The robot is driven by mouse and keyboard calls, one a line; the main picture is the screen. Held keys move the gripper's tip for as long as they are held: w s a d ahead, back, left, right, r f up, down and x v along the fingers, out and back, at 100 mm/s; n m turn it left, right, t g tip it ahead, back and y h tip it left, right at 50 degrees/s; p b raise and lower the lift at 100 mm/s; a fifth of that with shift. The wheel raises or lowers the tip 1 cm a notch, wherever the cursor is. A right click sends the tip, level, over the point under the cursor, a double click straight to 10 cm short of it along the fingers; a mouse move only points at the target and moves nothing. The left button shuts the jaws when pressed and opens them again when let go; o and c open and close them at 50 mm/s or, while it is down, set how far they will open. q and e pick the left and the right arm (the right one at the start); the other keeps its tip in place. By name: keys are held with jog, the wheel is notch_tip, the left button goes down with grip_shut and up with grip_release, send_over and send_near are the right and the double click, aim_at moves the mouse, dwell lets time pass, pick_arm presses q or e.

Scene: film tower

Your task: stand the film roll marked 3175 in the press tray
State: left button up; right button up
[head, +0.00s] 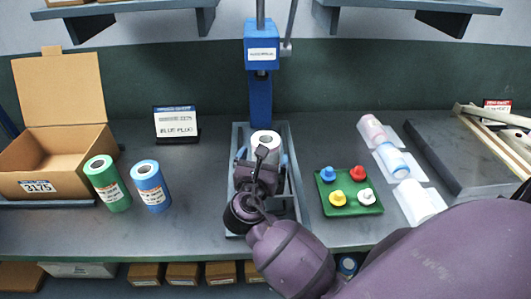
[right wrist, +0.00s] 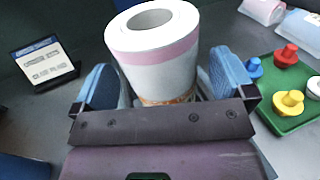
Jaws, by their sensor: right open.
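A white film roll with a pink band (right wrist: 155,60) stands upright between the fingers of my right gripper (right wrist: 163,82). Its white top also shows in the head view (head: 265,138), inside the grey press tray (head: 291,150) below the blue press. The right gripper's blue fingers are apart, one on each side of the roll; whether either touches it I cannot tell. The roll's number is not readable, and its lower part is hidden by the gripper. An open cardboard box (head: 60,160) at the left carries the label 3175. My left gripper is not in view.
A green roll (head: 108,183) and a blue roll (head: 151,186) stand left of the tray. A green board with coloured knobs (head: 350,210) lies right of it. Several rolls lie on white sheets farther right. The blue press column (head: 260,70) rises behind the tray.

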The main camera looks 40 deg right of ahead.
jog(key=v, duration=0.8)
jog(key=shift+s+a, duration=0.2)
jog(key=shift+s, duration=0.05)
